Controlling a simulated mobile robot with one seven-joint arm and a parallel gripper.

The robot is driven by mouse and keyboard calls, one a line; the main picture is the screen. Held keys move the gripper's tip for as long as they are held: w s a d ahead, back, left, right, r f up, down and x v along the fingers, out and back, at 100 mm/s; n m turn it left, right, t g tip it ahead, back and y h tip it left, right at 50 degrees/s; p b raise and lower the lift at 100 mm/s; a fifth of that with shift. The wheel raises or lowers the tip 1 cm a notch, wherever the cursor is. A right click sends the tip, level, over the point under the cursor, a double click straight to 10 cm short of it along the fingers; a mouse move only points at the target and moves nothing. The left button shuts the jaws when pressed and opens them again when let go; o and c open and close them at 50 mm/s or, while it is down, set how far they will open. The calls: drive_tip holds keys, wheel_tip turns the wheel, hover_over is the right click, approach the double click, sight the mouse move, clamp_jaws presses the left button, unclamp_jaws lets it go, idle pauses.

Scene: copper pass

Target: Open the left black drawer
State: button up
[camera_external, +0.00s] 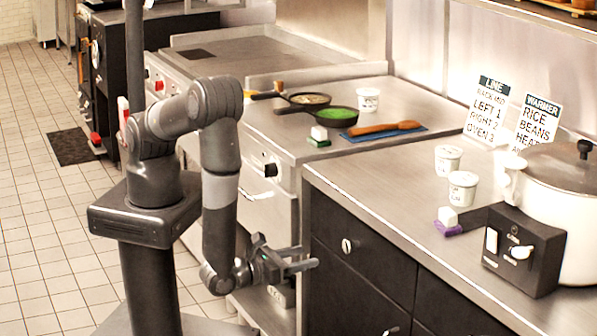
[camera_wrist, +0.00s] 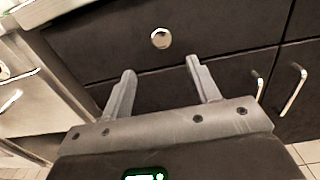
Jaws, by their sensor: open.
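The left black drawer (camera_external: 362,267) is in the front of the steel counter, at its left end, with a round metal knob (camera_external: 347,246). The drawer looks shut. My gripper (camera_external: 312,255) is open and empty in front of the drawer's left end, apart from the knob. Both fingers of my gripper (camera_wrist: 158,70) show in the wrist view, pointing toward the drawer front.
Below the drawer are dark doors with bar handles (camera_wrist: 292,90). A steel range (camera_external: 270,215) stands left of the black cabinet. The counter top (camera_external: 350,190) holds white cups (camera_external: 462,188), a black control box (camera_external: 522,252) and a large pot (camera_external: 570,215). Tiled floor (camera_external: 50,240) is clear at left.

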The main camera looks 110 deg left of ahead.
sight(345, 248)
drive_tip(key=x, duration=1)
drive_tip(key=shift+w+a+f, duration=0.15)
drive_tip(key=shift+w+f, duration=0.05)
drive_tip(key=shift+w, duration=0.15)
drive_tip(key=shift+c, duration=0.5)
clamp_jaws()
